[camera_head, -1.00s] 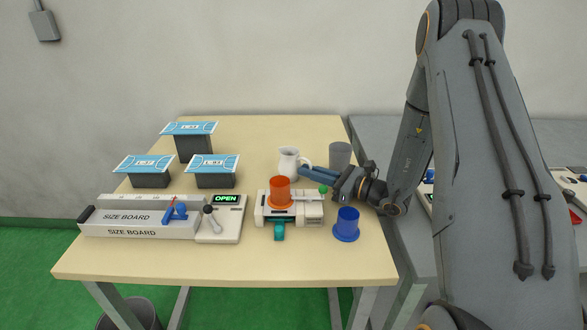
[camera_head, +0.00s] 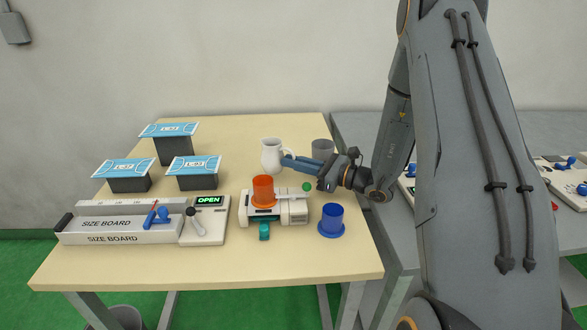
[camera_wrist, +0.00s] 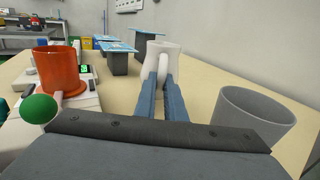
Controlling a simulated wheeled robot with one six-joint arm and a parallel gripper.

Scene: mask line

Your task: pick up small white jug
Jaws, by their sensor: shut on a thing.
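The small white jug (camera_head: 271,156) stands toward the back of the wooden table, left of my gripper in the head view. In the wrist view the jug (camera_wrist: 161,60) is straight ahead, its handle facing me between the blue fingers. My gripper (camera_head: 287,162) reaches in from the right, and its fingertips (camera_wrist: 162,80) are shut on the jug's handle. The jug looks upright. Whether its base touches the table is hard to tell.
A grey cup (camera_head: 322,149) stands just right of the jug, behind my gripper. An orange cup (camera_head: 263,191) sits on a white device in front. A blue cup (camera_head: 332,219) stands at front right. Masks on dark stands (camera_head: 193,169) and a size board (camera_head: 120,222) lie left.

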